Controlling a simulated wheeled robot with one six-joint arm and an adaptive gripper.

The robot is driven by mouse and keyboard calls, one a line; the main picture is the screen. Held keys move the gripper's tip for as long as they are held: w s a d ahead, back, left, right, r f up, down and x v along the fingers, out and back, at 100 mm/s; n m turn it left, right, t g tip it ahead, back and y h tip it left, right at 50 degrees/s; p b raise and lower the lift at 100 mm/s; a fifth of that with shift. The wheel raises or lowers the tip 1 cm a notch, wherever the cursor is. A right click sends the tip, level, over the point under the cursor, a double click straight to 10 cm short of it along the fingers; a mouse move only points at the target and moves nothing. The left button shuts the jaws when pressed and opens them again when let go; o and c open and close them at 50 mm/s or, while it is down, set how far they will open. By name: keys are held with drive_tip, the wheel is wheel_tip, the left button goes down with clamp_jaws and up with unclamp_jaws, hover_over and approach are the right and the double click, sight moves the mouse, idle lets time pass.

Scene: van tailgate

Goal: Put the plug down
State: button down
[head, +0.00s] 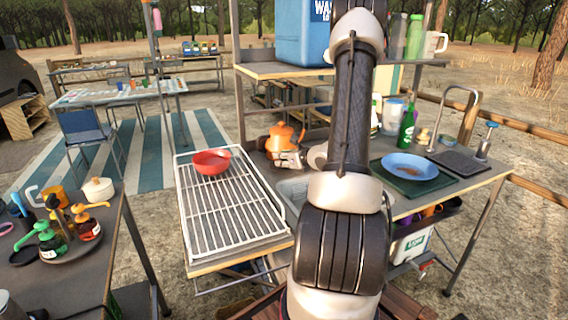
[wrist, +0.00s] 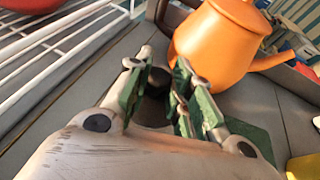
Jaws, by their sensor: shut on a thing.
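My gripper (head: 290,158) is over the grey counter between the white wire rack and the sink, just in front of the orange kettle. In the wrist view my gripper (wrist: 160,78) has its green-padded fingers closed around a small dark plug (wrist: 157,79). A wider dark round part shows below it between the fingers. The plug is low over the counter; I cannot tell whether it touches the surface. In the head view the plug cannot be made out.
The orange kettle (head: 281,137) stands right behind the gripper. The white wire rack (head: 235,225) with a red bowl (head: 211,163) is at left. The sink (head: 294,190) is partly hidden by my arm. A blue plate (head: 410,167) and green bottle (head: 406,130) are at right.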

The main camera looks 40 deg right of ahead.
drive_tip(key=shift+f, duration=0.85)
drive_tip(key=shift+f, duration=0.15)
drive_tip(key=c, duration=1.3)
unclamp_jaws()
drive_tip(key=shift+o, duration=0.2)
